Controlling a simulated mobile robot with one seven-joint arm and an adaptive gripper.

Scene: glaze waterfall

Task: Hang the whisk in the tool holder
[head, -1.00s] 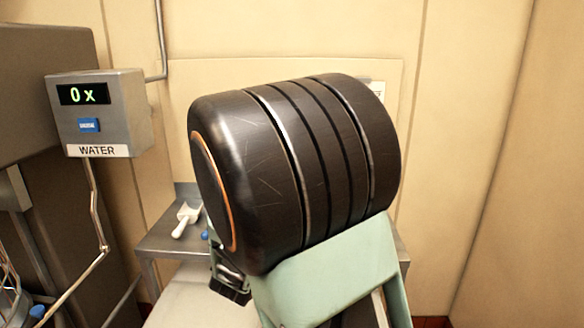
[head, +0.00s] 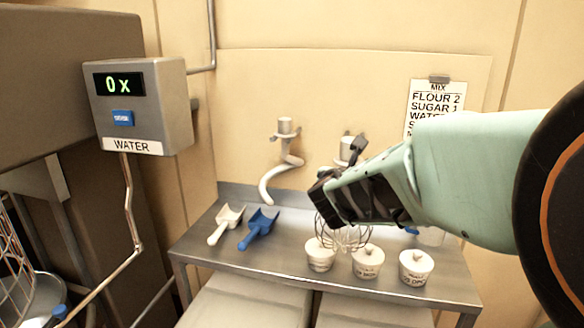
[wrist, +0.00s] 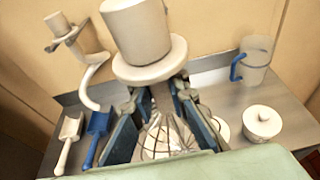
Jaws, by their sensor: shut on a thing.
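The whisk (head: 343,237) is upright, with its wire cage above the metal table and its pale hub (wrist: 140,40) above my gripper. My gripper (head: 325,197) is shut on the whisk's stem, just under the flange; its fingers (wrist: 162,118) stand on both sides of the stem in the wrist view. The hub is close to the back wall. The tool holder's left bracket (head: 284,134) holds a pale curved hook tool (head: 277,180). The holder part near the whisk is mostly hidden, so I cannot tell whether the hub touches it.
A white scoop (head: 225,223) and a blue scoop (head: 258,229) lie on the metal table (head: 225,250). Lidded pots (head: 416,266) stand along its front, close below the whisk. A jug (wrist: 253,60) stands at the right. A water dispenser (head: 140,105) is at the left.

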